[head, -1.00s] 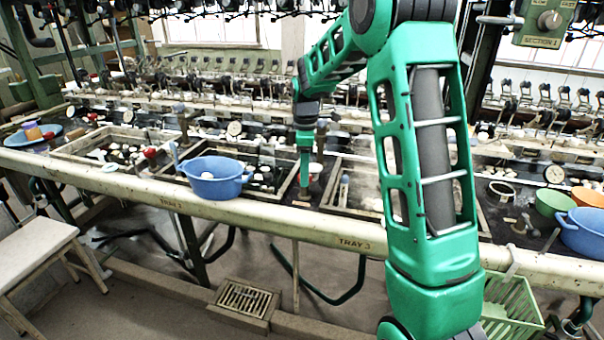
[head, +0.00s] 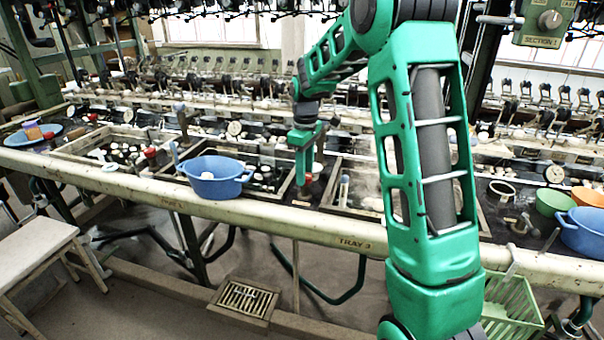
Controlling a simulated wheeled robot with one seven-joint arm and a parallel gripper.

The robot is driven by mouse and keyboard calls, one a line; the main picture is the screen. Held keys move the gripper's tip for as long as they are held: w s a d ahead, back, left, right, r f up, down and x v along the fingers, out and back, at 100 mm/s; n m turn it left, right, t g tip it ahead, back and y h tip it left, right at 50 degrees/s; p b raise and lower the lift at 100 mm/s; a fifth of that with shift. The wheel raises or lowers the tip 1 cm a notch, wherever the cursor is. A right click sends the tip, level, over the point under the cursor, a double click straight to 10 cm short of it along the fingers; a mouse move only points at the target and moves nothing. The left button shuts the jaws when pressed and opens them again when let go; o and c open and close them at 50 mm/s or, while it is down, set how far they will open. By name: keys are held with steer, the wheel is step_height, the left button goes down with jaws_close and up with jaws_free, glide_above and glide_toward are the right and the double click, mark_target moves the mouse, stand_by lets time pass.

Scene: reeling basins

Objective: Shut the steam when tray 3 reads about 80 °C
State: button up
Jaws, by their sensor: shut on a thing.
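My gripper (head: 302,178) points down at the strip between two basins, behind the front rail. It is shut on a small red valve handle (head: 307,181), which shows only partly beneath the fingers. The tray 3 label (head: 357,243) is on the front rail, right of and below my gripper. The basin behind that label (head: 335,198) is partly hidden by my green arm. A round white dial (head: 234,128) stands behind the basins to the left; its reading is too small to make out. No tray 3 temperature can be read.
A blue tub (head: 214,181) stands on the rail left of my gripper. Another red knob (head: 150,153) is by the left basin. Green (head: 553,202) and blue (head: 583,232) bowls are at the right. A stool (head: 35,245) and floor drain (head: 244,299) are below.

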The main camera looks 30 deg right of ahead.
steer(key=shift+w+m, duration=0.1)
steer(key=shift+m, duration=2.1)
steer(key=shift+r, duration=0.1)
steer(key=o, duration=1.1)
steer(key=shift+c, duration=0.2)
step_height(320, 180, up, 11)
steer(key=shift+f, duration=0.2)
